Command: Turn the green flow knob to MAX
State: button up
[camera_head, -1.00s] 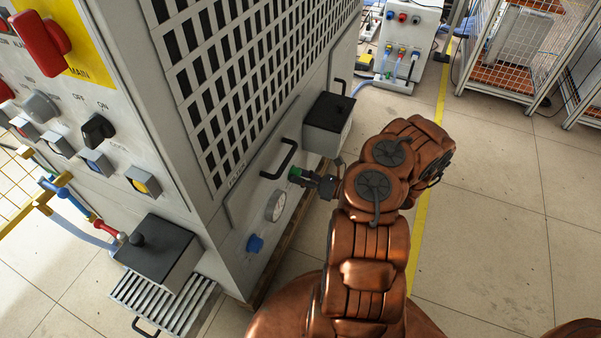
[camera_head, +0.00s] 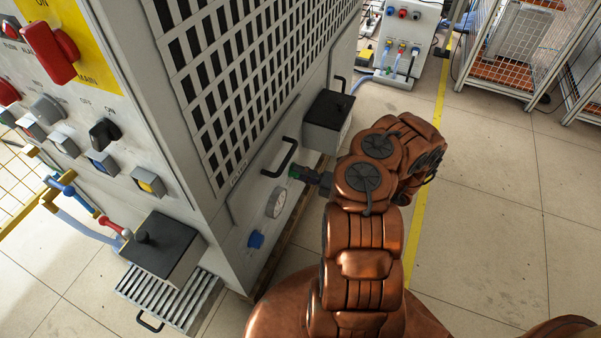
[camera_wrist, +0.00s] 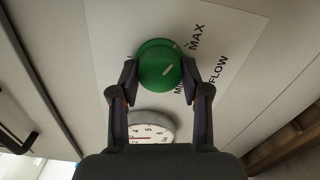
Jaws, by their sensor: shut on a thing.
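The green flow knob (camera_wrist: 158,66) is on the light panel in the wrist view. A short white line on its face slants toward the upper right, and a small white tick shows near its rim. The word MAX (camera_wrist: 196,37) is at its upper right; MIN is partly hidden behind the right finger. My gripper (camera_wrist: 159,80) has one finger on each side of the knob and is shut on it. In the head view only a little of the knob (camera_head: 293,172) shows beyond my gripper (camera_head: 313,177).
A round gauge (camera_head: 276,203) and a blue knob (camera_head: 255,240) are on the same panel. A black handle (camera_head: 282,160) is above the green knob. A dark-topped box (camera_head: 328,112) juts out beyond it. The floor right of my arm is clear.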

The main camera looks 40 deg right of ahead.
jog(key=shift+r+m, duration=0.1)
jog(key=shift+m, duration=1.6)
jog(key=o, duration=1.1)
jog(key=shift+o, duration=0.2)
jog(key=v, duration=1.2)
